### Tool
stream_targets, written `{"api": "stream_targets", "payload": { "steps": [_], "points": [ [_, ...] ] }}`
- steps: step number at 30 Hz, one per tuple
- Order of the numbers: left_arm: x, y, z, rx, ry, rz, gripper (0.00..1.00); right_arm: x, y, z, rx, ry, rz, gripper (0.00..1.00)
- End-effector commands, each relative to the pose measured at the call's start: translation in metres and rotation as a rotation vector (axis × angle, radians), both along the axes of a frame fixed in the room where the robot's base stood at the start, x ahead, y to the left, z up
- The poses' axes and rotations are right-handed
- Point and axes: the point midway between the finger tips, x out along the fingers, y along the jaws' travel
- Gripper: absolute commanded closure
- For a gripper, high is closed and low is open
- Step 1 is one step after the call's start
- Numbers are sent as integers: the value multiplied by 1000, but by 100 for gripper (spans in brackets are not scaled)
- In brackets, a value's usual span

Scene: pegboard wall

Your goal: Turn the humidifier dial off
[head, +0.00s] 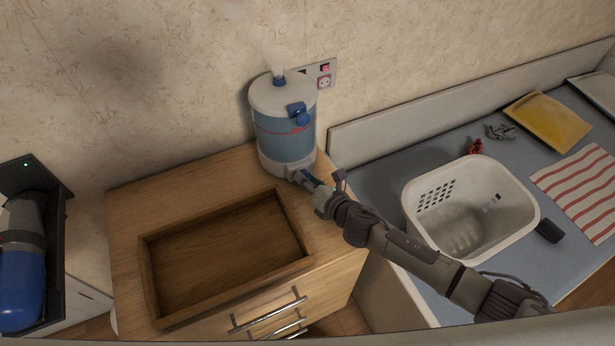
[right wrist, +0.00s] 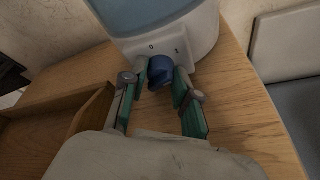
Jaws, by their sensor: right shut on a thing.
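The humidifier (head: 284,135) is a white and blue tank standing on the wooden cabinet against the wall. Faint mist rises from its top nozzle (head: 279,79). In the right wrist view, the blue dial (right wrist: 161,71) is on the white base (right wrist: 200,45), below the marks 0 and 1. I cannot tell which mark it points to. My right gripper (head: 307,181) reaches the base from the lower right. Its fingers, also in the right wrist view (right wrist: 160,76), are shut on the dial, one on each side. My left gripper is not in view.
An empty wooden tray (head: 155,285) is on the cabinet (head: 140,205), left of my right gripper. A white basket (head: 418,222) stands on the blue-grey surface at right, near a yellow packet (head: 547,121) and a striped cloth (head: 580,188). A wall socket (head: 324,82) is behind the humidifier.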

Motion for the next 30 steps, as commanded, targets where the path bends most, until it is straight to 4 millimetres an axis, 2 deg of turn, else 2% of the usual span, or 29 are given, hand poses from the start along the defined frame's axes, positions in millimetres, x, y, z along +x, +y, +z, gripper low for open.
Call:
{"api": "stream_targets", "payload": {
  "steps": [1, 15, 30],
  "points": [
    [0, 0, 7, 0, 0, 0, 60, 0, 0, 3, -32, -12, 0, 100],
    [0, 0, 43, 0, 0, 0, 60, -1, 3, 5, -430, -177, 0, 100],
    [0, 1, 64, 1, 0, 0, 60, -2, 6, 2, -859, -356, -1, 100]
  ]
}}
